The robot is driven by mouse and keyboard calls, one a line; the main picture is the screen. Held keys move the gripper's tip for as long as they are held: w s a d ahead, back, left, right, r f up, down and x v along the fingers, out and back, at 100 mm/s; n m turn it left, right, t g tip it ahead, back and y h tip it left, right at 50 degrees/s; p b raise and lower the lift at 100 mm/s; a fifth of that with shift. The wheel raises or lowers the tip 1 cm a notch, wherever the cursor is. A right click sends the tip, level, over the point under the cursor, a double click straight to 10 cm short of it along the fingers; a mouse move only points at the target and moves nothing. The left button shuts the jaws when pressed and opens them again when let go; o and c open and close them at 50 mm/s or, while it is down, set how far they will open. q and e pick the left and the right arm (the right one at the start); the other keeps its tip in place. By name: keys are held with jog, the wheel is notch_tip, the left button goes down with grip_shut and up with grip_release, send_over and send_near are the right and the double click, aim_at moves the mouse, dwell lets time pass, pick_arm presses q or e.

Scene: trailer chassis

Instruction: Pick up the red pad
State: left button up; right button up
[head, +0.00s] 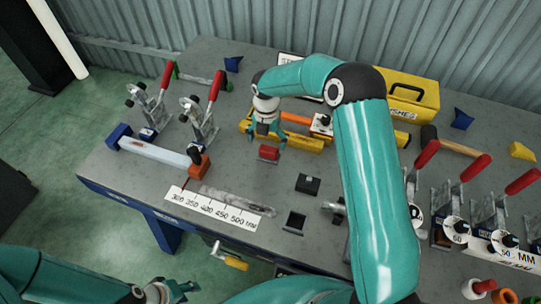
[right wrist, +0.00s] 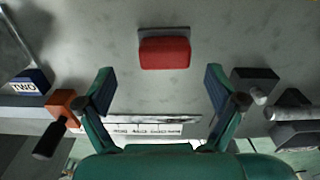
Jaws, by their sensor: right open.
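The red pad (head: 269,152) is a small red block on a dark grey base, lying on the grey workbench (head: 150,185). In the right wrist view the red pad (right wrist: 165,53) lies ahead of the fingertips, centred between their lines. My right gripper (head: 267,138) is open and empty, just above and behind the pad in the head view. Its two spread fingers also show in the right wrist view (right wrist: 158,85), with bare bench between them. My left gripper (head: 165,291) is low at the bottom edge, off the bench, and its jaws are unclear.
Toggle clamps with red handles (head: 215,85) stand at the left, beside a blue-ended bar (head: 155,153). A yellow level (head: 300,142) lies close behind the pad. A yellow toolbox (head: 412,95) stands behind.

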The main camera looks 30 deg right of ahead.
aim_at(269, 149)
jog(key=shift+f, duration=0.4)
jog(key=f+b, duration=0.2)
jog(key=f, duration=0.1)
jog(key=f+b, duration=0.1)
jog(key=shift+s+d+f, duration=0.15)
jog(key=shift+s+d, duration=0.05)
jog(key=shift+s, duration=0.05)
jog(key=shift+w+f, duration=0.1)
jog(key=shift+f, duration=0.1)
jog(key=shift+c, duration=0.5)
jog(key=c, duration=1.2)
jog(key=shift+c, duration=0.2)
jog(key=shift+r, duration=0.1)
